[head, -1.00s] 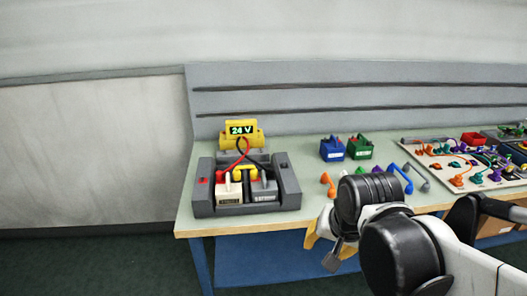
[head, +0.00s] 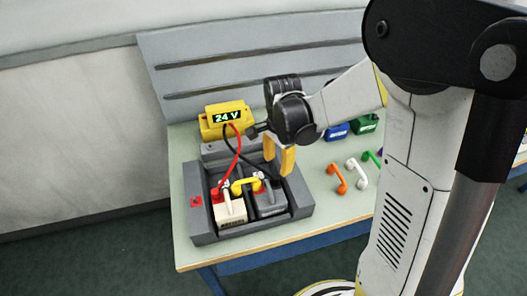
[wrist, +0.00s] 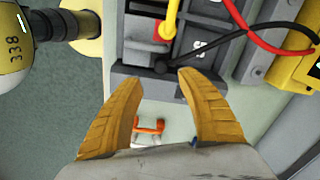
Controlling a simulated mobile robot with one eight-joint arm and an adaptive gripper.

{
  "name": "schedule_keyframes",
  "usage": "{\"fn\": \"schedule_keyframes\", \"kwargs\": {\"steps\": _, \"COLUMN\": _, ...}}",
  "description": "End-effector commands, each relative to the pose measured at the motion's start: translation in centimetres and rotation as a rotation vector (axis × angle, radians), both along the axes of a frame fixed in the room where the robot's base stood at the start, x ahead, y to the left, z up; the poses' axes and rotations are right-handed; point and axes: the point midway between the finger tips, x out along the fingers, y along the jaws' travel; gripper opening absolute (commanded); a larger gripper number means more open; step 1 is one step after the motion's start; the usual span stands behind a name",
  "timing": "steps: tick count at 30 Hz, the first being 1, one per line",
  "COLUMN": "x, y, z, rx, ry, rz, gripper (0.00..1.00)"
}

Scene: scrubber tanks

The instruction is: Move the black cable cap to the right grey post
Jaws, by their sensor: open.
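The black cable cap (wrist: 161,66) shows in the wrist view at the end of a black cable, by the tray's edge. In the head view the black cable (head: 236,158) runs down from the yellow 24 V meter (head: 222,120) toward the grey battery (head: 270,202). My gripper (head: 280,158) is over the back right of the tray. In the wrist view my gripper (wrist: 159,78) is open, its yellow fingers either side of the cap's line, the cap just beyond the tips. I cannot tell whether they touch it. I cannot make out the right grey post clearly.
The dark grey tray (head: 203,238) holds a cream battery (head: 230,212) beside the grey one. A red cable (head: 237,150) and a yellow link (head: 244,186) lie close by. An orange connector (head: 338,178) and blue and green boxes stand to the right.

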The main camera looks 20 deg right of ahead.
Motion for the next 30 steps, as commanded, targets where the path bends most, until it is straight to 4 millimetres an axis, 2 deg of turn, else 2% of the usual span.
{"fn": "schedule_keyframes", "kwargs": {"steps": 17, "x": 0.0, "y": 0.0, "z": -0.6, "rx": 0.000, "ry": 0.008, "rz": -0.015, "gripper": 0.46}}
{"fn": "schedule_keyframes", "kwargs": {"steps": 23, "x": 0.1, "y": 0.0, "z": -2.3, "rx": 0.000, "ry": 0.008, "rz": -0.014, "gripper": 0.46}}
{"fn": "schedule_keyframes", "kwargs": {"steps": 30, "x": 0.0, "y": 0.0, "z": -5.7, "rx": 0.000, "ry": 0.008, "rz": -0.014, "gripper": 0.46}}
